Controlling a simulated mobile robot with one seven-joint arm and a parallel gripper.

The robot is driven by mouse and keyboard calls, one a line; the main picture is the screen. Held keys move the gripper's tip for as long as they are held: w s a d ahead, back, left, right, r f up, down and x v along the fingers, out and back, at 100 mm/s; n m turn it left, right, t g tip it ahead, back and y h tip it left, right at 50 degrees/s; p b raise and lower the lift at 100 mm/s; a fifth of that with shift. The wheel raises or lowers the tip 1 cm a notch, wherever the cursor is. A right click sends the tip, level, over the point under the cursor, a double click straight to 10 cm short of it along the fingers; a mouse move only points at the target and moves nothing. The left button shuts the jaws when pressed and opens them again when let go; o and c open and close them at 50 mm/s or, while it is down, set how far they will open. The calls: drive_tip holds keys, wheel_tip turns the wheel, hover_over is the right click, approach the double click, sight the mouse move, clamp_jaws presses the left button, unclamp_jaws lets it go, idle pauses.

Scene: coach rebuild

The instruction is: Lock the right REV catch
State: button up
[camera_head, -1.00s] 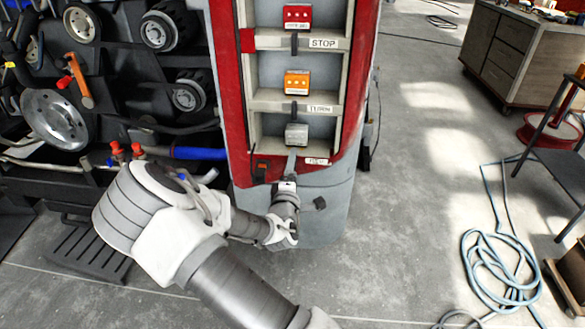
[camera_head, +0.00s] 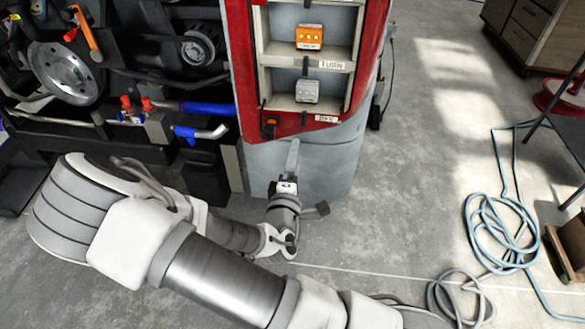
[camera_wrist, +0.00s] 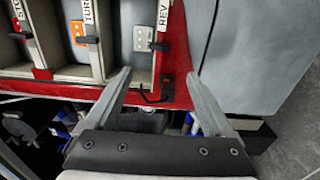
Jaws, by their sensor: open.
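The REV bay is the lowest bay of the red-framed panel and holds a grey lamp block (camera_head: 306,92), also in the wrist view (camera_wrist: 143,38). The REV label (camera_head: 328,118) sits on the strip below it. A black knob (camera_wrist: 158,46) stands on that strip. A thin black hook-like catch (camera_wrist: 152,97) shows by the bay's edge in the wrist view; I cannot tell whether it is locked. The right catch is not clear. My gripper (camera_head: 293,144) is open and empty, seen edge-on before the grey base just below the red frame. In the wrist view its fingers (camera_wrist: 158,73) are spread apart.
An orange lamp block (camera_head: 309,36) sits in the bay above. A dark engine assembly with a silver disc (camera_head: 65,72) and blue hoses fills the left. A coiled pale blue hose (camera_head: 500,230) lies on the floor at right.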

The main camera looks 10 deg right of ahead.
drive_tip(key=v, duration=0.3)
drive_tip(key=shift+s, duration=0.3)
